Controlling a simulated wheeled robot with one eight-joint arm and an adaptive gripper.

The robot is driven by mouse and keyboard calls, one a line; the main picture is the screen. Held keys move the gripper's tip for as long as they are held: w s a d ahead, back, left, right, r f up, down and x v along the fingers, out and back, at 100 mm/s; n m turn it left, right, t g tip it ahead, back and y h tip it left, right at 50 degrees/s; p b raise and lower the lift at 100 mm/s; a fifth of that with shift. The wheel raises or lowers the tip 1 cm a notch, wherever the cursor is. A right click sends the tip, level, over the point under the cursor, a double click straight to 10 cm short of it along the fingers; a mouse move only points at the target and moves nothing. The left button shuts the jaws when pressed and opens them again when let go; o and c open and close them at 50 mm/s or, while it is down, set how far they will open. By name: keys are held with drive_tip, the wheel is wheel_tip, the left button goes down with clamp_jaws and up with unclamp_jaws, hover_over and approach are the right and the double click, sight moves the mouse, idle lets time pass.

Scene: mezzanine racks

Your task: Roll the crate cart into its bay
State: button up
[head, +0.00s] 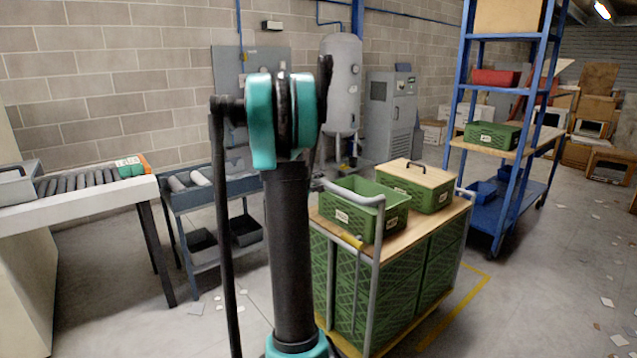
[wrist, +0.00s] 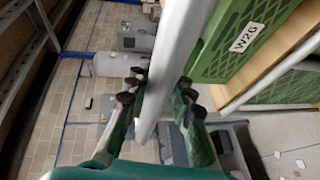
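The crate cart (head: 445,225) stands right of centre in the head view, with a wooden top, grey tube handles (head: 375,290) and green crates stacked below. An open green crate (head: 352,222) and a wood-lidded one (head: 415,188) sit on top. In the wrist view my gripper (wrist: 161,82) is open, its dark-tipped green fingers on either side of a pale grey tube (wrist: 172,60). Gaps show beside the tube; I cannot tell whether either finger touches it. A green crate labelled W26 (wrist: 215,45) is right of the tube. My gripper is hidden in the head view.
A yellow floor line (head: 462,310) runs along the cart's right side. A blue rack (head: 490,130) stands behind right. A grey-blue trolley (head: 215,190) and roller table (head: 85,190) are at left. Open floor with scraps of paper lies at right.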

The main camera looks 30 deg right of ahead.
clamp_jaws()
drive_tip(key=shift+d, duration=0.1)
drive_tip(key=w+d, duration=0.3)
drive_tip(key=d, duration=3.9)
drive_tip(key=shift+d, duration=0.4)
drive_tip(key=o, duration=0.6)
unclamp_jaws()
drive_tip(key=shift+c, duration=0.2)
drive_tip(key=shift+o, duration=0.9)
drive_tip(key=shift+w+a, duration=0.1)
drive_tip(key=shift+a, duration=0.1)
